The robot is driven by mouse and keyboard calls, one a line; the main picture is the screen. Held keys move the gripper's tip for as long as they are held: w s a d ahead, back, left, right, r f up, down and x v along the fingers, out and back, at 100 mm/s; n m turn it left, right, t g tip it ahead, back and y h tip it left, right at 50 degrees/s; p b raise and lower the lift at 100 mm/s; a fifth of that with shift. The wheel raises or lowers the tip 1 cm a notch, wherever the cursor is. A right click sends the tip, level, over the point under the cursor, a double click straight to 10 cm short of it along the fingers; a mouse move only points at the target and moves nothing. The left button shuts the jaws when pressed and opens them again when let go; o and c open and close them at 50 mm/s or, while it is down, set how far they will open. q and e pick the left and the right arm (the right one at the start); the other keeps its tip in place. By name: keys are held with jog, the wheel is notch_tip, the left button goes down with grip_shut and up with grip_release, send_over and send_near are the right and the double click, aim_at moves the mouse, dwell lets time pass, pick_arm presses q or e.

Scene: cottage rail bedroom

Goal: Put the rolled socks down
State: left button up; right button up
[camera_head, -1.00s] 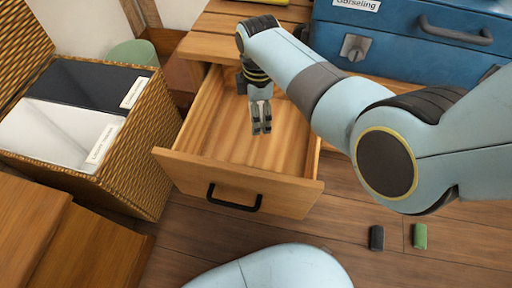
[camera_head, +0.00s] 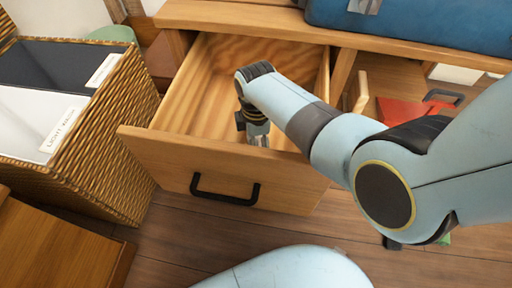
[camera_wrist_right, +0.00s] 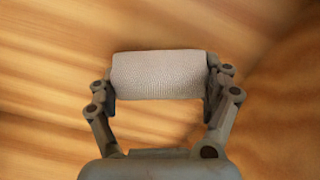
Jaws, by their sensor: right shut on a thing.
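The rolled socks (camera_wrist_right: 158,75) are a pale grey-white ribbed roll in the right wrist view, lying crosswise between the two fingers. My right gripper (camera_wrist_right: 160,82) is shut on the roll's two ends. In the head view the right gripper (camera_head: 258,140) points down inside the open wooden drawer (camera_head: 205,95), near its front panel. The front panel and arm partly hide the fingers there. Bare wood grain shows behind the socks in the wrist view; whether they touch it I cannot tell. My left gripper is not in view.
A wicker hamper (camera_head: 115,165) with dark and white compartments stands left of the drawer. A blue case (camera_head: 430,28) sits on the wooden top at the back right. A red item (camera_head: 405,110) lies on an open shelf at right. The drawer's left and back floor is clear.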

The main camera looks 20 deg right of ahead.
jog(key=shift+f, duration=0.65)
jog(key=shift+r, duration=0.2)
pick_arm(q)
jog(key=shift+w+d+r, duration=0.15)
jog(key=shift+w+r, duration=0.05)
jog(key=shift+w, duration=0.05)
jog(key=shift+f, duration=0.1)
pick_arm(e)
jog(key=shift+f, duration=0.15)
jog(key=o, duration=1)
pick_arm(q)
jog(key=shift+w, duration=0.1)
